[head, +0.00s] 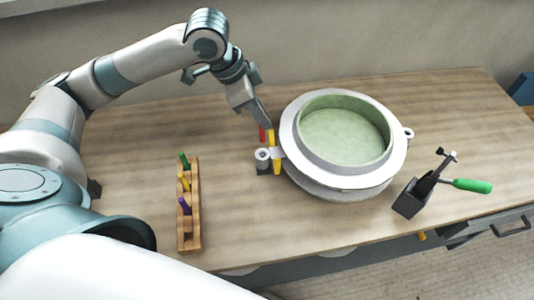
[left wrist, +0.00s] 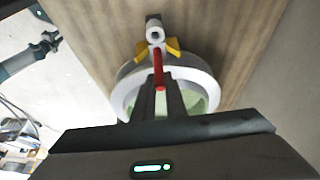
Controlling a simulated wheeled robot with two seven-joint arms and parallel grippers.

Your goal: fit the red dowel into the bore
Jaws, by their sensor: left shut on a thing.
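My left gripper (head: 263,122) is shut on the red dowel (head: 262,134), which hangs roughly upright below the fingertips. The red dowel also shows in the left wrist view (left wrist: 158,70), reaching out from between the fingers. The bore is the dark opening in a small grey-white round boss (head: 263,157) at the left side of the mould; it also shows in the left wrist view (left wrist: 155,33). The dowel's free end appears just behind and above the boss, apart from it. Yellow pieces (head: 277,167) flank the boss. My right gripper is not in view.
The round white mould (head: 300,170) with a pale green inside stands right of the boss. A wooden rack (head: 190,240) with green, yellow and purple dowels stands at left. The table between rack and boss is clear.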

